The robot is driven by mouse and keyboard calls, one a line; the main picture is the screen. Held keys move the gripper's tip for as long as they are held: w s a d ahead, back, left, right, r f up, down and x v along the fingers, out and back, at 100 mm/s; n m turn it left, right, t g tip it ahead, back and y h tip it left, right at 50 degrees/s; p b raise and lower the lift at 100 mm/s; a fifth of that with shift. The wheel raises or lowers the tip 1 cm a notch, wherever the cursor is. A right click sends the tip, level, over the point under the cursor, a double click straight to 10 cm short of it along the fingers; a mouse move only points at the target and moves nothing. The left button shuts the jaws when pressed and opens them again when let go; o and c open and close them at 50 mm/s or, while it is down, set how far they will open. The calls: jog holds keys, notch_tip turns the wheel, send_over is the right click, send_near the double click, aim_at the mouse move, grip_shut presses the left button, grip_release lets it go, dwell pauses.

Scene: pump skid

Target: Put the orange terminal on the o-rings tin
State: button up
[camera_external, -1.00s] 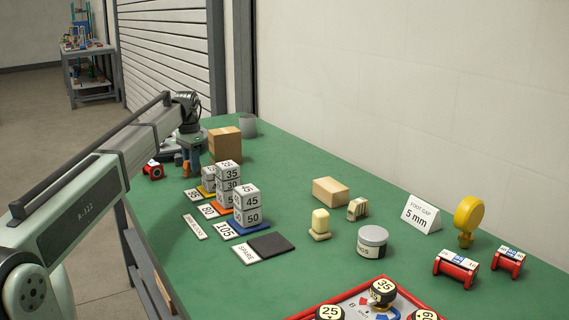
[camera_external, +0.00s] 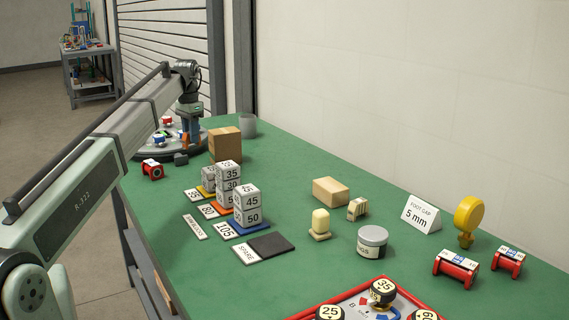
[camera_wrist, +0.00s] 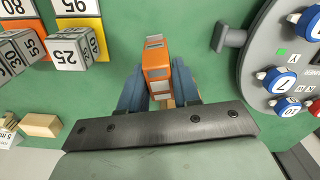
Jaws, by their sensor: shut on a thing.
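My gripper (camera_wrist: 158,88) is shut on the orange terminal (camera_wrist: 156,62), an orange block with pale grey faces, seen between the blue fingers in the wrist view. In the external view my gripper (camera_external: 187,140) is at the far left end of the green table, and a bit of the orange terminal (camera_external: 185,141) shows at its fingers. The terminal appears to be held above the table. The o-rings tin (camera_external: 372,241), a round grey tin with a pale label partly reading "NGS", stands on the right half of the table, well away from my gripper.
A cardboard box (camera_external: 225,145) and a grey cup (camera_external: 248,126) stand near my gripper. Stacked number blocks (camera_external: 247,207) are on coloured cards. A round grey tray (camera_wrist: 262,60) lies beside my gripper.

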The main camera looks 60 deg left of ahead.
jog(key=w+d+r+m, duration=0.1)
jog(key=w+d+m, duration=0.1)
jog(key=w+d, duration=0.65)
jog(key=w+d+r+m, duration=0.1)
jog(key=w+d, duration=0.4)
jog(key=d, duration=0.6)
jog(key=w+d+m, duration=0.2)
jog(key=w+d, duration=0.5)
jog(key=d, duration=0.3)
notch_tip(320, 180, up, 3)
jog(key=n, duration=0.2)
send_over(373, 232)
jog(key=shift+d+f, duration=0.1)
jog(key=shift+f, duration=4.65)
jog(key=shift+f, duration=0.2)
jog(key=o, duration=1.1)
jog(key=shift+c, duration=0.2)
